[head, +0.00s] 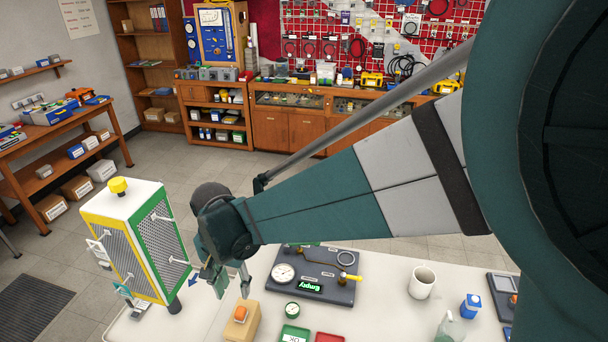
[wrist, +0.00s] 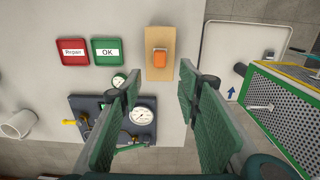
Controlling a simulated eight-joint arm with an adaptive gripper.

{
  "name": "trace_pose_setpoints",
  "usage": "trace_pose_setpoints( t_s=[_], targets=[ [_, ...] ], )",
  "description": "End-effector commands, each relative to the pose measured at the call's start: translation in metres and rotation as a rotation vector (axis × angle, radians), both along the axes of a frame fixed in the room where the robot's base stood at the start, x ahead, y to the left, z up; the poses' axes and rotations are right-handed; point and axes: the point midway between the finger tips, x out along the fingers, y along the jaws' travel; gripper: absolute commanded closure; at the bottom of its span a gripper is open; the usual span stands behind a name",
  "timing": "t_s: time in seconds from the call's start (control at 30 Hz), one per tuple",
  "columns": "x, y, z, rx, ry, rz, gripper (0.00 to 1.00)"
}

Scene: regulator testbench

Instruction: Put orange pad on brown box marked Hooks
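An orange pad (head: 241,313) sits on a small tan block (head: 240,328) at the front edge of the white table. In the wrist view the orange pad (wrist: 160,58) lies on the tan block (wrist: 158,38), ahead of the fingers. My gripper (head: 232,284) is open and empty, above the table near the tan block. In the wrist view its two green fingers (wrist: 161,78) are spread apart, with nothing between them. Brown cardboard boxes (head: 52,207) with white labels sit low under the wooden table at the left; no label is readable as Hooks.
A white, green and yellow perforated case (head: 140,240) stands left of my gripper. A dark gauge panel (head: 312,275) lies on the white table (head: 385,305). Green OK tray (wrist: 109,50), red Repair tray (wrist: 73,52) and a mug (head: 422,282) are nearby.

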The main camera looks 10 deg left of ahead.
Motion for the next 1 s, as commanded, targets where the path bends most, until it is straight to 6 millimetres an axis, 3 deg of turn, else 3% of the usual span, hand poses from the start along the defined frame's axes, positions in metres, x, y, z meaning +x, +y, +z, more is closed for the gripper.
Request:
trace_pose_setpoints(
  t_s=[0.37,0.57,0.77,1.0],
  targets=[
    [0.001,-0.001,0.001,0.001,-0.001,0.000,0.66],
    [0.009,-0.016,0.010,0.013,-0.010,-0.002,0.66],
    [0.026,-0.053,0.032,0.040,-0.037,-0.005,0.66],
    [0.048,-0.115,0.063,0.079,-0.087,-0.005,0.66]
  ],
)
